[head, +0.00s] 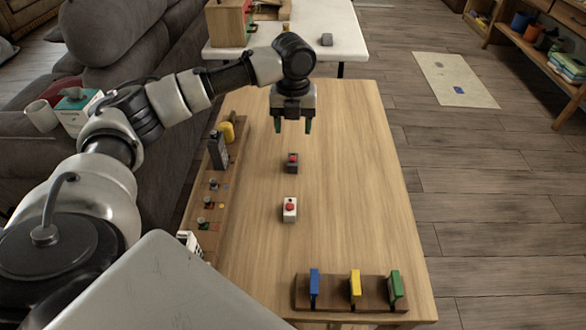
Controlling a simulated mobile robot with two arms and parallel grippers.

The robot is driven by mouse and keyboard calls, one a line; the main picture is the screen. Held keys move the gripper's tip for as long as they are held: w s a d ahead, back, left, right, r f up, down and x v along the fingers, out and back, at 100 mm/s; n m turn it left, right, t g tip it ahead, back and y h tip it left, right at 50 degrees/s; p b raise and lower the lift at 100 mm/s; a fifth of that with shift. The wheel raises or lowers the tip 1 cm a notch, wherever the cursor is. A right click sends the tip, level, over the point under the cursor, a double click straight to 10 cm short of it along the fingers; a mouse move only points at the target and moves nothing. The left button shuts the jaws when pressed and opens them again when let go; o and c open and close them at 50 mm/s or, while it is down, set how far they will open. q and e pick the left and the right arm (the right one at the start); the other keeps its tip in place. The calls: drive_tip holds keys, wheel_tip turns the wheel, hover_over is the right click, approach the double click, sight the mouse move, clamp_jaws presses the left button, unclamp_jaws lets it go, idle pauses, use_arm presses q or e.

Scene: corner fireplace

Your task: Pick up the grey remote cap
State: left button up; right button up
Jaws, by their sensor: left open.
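My left gripper (293,126) hangs over the wooden table (355,200), pointing down, with its two dark green-tipped fingers apart and nothing between them. A small dark grey block with a red top (292,163) stands on the table just nearer the camera than the fingers, apart from them. A white block with a red button (289,209) stands closer to the camera. I cannot tell for sure which piece is the grey remote cap; the dark grey block is the closest grey match near the gripper. My right gripper is not in view.
A front stand (335,291) holds blue, yellow and green tabs. A white table (345,15) is behind. The right side of the wooden table is clear.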

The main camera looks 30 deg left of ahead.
sight(293, 157)
use_arm(q)
wheel_tip(293, 157, down, 6)
drive_tip(key=shift+s+b, duration=0.15)
drive_tip(key=shift+b, duration=0.35)
wheel_tip(293, 157, down, 4)
drive_tip(key=shift+s+d+r+b, duration=0.15)
drive_tip(key=shift+r+b, duration=0.1)
drive_tip(key=shift+b, duration=0.2)
drive_tip(key=shift+f, duration=0.55)
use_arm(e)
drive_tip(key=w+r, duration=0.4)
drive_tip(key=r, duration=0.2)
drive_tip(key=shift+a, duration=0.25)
use_arm(q)
drive_tip(key=shift+c, duration=0.4)
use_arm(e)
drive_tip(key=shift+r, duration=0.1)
use_arm(q)
drive_tip(key=c, duration=0.8)
drive_tip(key=shift+c, duration=0.2)
drive_tip(key=shift+r, duration=0.1)
